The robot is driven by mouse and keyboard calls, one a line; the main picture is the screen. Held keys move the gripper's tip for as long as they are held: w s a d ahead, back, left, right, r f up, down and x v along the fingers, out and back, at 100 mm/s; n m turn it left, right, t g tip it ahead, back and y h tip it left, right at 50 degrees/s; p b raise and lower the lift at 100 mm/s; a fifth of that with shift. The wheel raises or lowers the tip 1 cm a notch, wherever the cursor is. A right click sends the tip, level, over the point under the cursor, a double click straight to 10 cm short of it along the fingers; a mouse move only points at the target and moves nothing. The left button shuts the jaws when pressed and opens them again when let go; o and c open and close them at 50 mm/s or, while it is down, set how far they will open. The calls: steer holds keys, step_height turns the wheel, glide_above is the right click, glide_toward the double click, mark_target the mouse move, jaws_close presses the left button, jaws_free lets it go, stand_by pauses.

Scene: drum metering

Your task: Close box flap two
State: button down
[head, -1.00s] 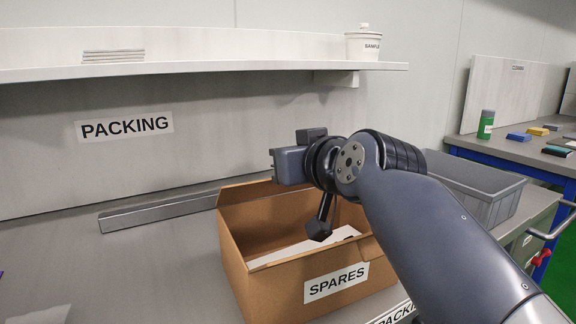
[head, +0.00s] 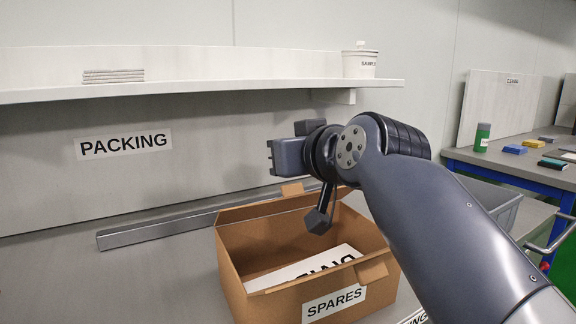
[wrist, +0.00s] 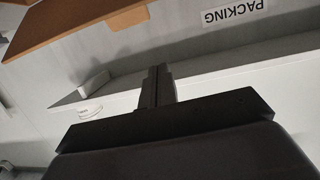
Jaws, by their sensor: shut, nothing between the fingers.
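The open brown cardboard box (head: 265,306), labelled SPARES, stands on the bench. Its far flap (head: 255,210) stands up along the back edge with a small tab on top; this flap also shows at the upper left of the wrist view (wrist: 75,25). I cannot tell which flap is number two. A white sheet with black lettering (head: 308,266) lies inside.
A metal rail (head: 160,228) runs along the bench behind the box. A grey bin (head: 492,202) stands to the right behind my arm. A white shelf (head: 200,91) with a sample tub (head: 359,64) is above. The bench left of the box is clear.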

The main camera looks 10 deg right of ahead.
steer(key=w+a+r+g+h+p, duration=0.15)
steer(key=w+r+g+p, duration=0.55)
steer(key=p, duration=1.3)
steer(key=g+h+p, duration=0.3)
steer(key=g+p, duration=0.4)
steer(key=p, duration=0.9)
glide_above(288, 194)
steer(key=w, duration=0.3)
steer(key=f, duration=0.8)
steer(key=shift+w+d+f, duration=0.15)
steer(key=shift+d+f, duration=0.05)
steer(key=shift+f, duration=0.15)
steer(key=shift+s+d+f+p, duration=0.1)
steer(key=shift+s+f+p, duration=0.25)
steer(key=shift+f, duration=0.2)
